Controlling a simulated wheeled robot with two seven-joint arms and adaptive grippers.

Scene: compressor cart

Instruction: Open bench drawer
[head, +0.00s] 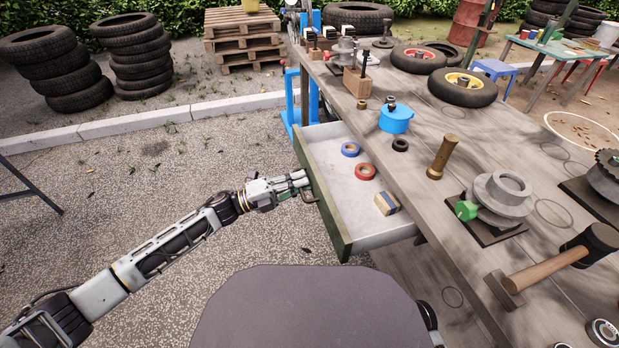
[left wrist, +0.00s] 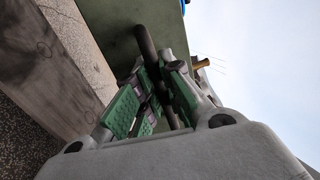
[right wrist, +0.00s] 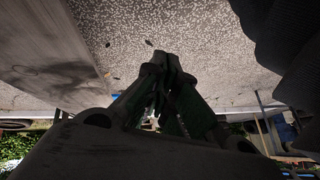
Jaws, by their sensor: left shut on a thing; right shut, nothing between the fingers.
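The bench drawer (head: 349,200) stands pulled out from the side of the wooden bench (head: 440,130). Its green front panel (head: 323,205) faces left, and its pale inside holds a blue tape roll (head: 350,149), a red tape roll (head: 365,172) and a small tan-and-blue block (head: 387,203). My left gripper (head: 303,184) is at the panel's outer face, shut on the dark drawer handle (left wrist: 146,45), which passes between its green-padded fingers. My right gripper (right wrist: 168,62) is shut and empty over gravel in the right wrist view; the head view does not show it.
The bench top carries a blue pot (head: 396,119), a brass cylinder (head: 442,157), a grey vise-like part (head: 500,200), a wooden mallet (head: 560,260) and small wheels (head: 462,87). Tyre stacks (head: 52,68) and pallets (head: 245,40) stand behind. Gravel left of the drawer is clear.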

